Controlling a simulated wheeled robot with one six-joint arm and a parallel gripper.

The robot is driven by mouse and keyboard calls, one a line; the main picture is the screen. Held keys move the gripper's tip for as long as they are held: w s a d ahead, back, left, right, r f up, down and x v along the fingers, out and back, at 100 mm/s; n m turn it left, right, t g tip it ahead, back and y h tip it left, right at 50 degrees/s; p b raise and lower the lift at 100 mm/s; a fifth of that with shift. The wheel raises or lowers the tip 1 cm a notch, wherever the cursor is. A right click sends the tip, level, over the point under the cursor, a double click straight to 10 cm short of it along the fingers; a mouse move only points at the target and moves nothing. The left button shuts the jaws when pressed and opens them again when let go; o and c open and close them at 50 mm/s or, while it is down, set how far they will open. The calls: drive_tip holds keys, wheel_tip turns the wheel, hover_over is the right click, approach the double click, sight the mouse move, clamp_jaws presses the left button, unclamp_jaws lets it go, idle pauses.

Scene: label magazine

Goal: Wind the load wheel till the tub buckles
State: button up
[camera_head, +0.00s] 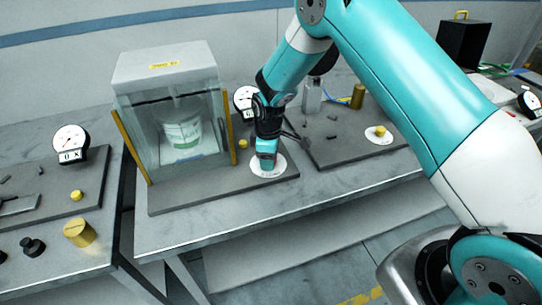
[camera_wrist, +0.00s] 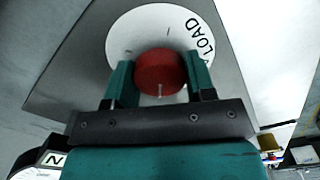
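The load wheel (camera_wrist: 160,72) is a red round knob with a pale pointer mark, on a white dial marked LOAD (camera_wrist: 135,28). In the head view the white dial (camera_head: 281,170) lies at the right front of the middle grey plate, and my gripper hides the wheel. My gripper (camera_wrist: 160,80) points down at the wheel, one teal finger on each side, both appearing to touch it. It shows in the head view (camera_head: 266,160) too. The tub (camera_head: 183,130), whitish with a green band, stands upright inside a clear chamber (camera_head: 150,120); no buckling can be made out.
A round gauge (camera_head: 245,98) stands behind my gripper, partly hidden. A left station has a gauge (camera_head: 71,140) and a brass cylinder (camera_head: 79,232). A right plate bears a white dial with a yellow knob (camera_head: 380,131). The bench front (camera_head: 200,222) is bare.

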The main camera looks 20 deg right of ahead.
drive_tip(key=shift+d, duration=0.2)
drive_tip(key=shift+a, duration=0.1)
drive_tip(key=shift+a+m, duration=0.15)
drive_tip(key=shift+m, duration=0.15)
drive_tip(key=shift+w+m+b, duration=0.1)
drive_tip(key=shift+m+b, duration=0.2)
drive_tip(key=shift+b, duration=0.05)
drive_tip(key=shift+m+b, duration=0.35)
drive_tip(key=shift+m, duration=0.25)
drive_tip(key=shift+a+r+m+b, duration=0.1)
drive_tip(key=shift+m+b, duration=0.8)
drive_tip(key=shift+m, duration=1.6)
